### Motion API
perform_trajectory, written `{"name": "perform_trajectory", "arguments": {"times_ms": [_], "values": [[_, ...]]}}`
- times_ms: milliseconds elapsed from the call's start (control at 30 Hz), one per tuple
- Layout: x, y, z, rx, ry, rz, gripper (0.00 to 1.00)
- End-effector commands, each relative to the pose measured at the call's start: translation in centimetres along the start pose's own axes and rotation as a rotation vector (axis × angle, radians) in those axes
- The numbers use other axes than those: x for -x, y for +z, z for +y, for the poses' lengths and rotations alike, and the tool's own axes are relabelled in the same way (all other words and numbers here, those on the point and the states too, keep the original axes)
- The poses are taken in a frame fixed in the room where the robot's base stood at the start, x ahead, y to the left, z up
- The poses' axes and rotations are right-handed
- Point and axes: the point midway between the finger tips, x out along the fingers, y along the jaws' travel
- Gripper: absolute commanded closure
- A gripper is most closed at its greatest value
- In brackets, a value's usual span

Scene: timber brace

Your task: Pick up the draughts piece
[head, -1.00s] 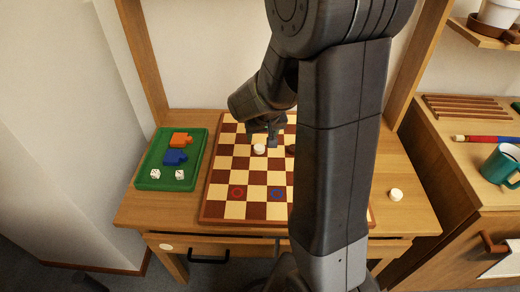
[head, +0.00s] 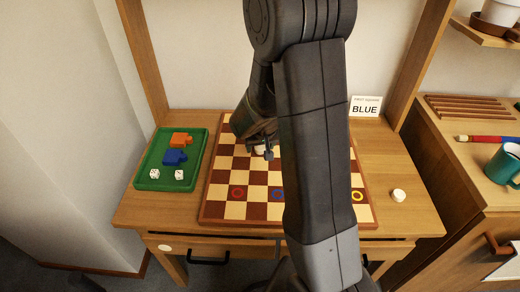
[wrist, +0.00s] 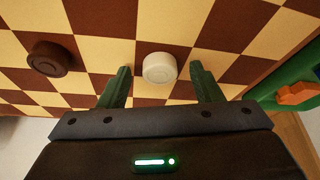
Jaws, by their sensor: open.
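A white draughts piece (wrist: 159,67) lies flat on the checkered board (wrist: 110,18). In the wrist view it sits between the two green fingertips of my gripper (wrist: 161,72), with a visible gap on each side. My gripper is open and empty. In the head view my gripper (head: 263,152) is low over the board (head: 226,207) and partly hides the white piece. A dark brown draughts piece (wrist: 49,58) lies on the board to the left in the wrist view. Another white piece (head: 398,195) lies on the bare table right of the board.
A green tray (head: 143,170) left of the board holds an orange piece (head: 181,140), a blue piece (head: 175,157) and two dice. A sign reading BLUE (head: 365,107) stands behind the board. Red, blue and yellow rings mark near squares. My arm hides the board's middle right.

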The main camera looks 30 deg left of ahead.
Motion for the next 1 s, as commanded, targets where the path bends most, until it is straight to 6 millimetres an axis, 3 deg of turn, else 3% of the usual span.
{"name": "perform_trajectory", "arguments": {"times_ms": [33,200,267,667,1000], "values": [[0.0,0.0,0.0,0.000,0.000,0.000,0.47],[0.0,0.0,0.0,0.000,0.000,0.000,0.80],[0.0,0.0,0.0,0.000,0.000,0.000,0.89],[0.7,-0.3,0.0,-0.001,0.000,0.002,0.89],[6.7,-2.9,0.0,-0.001,-0.001,0.005,0.89]]}}
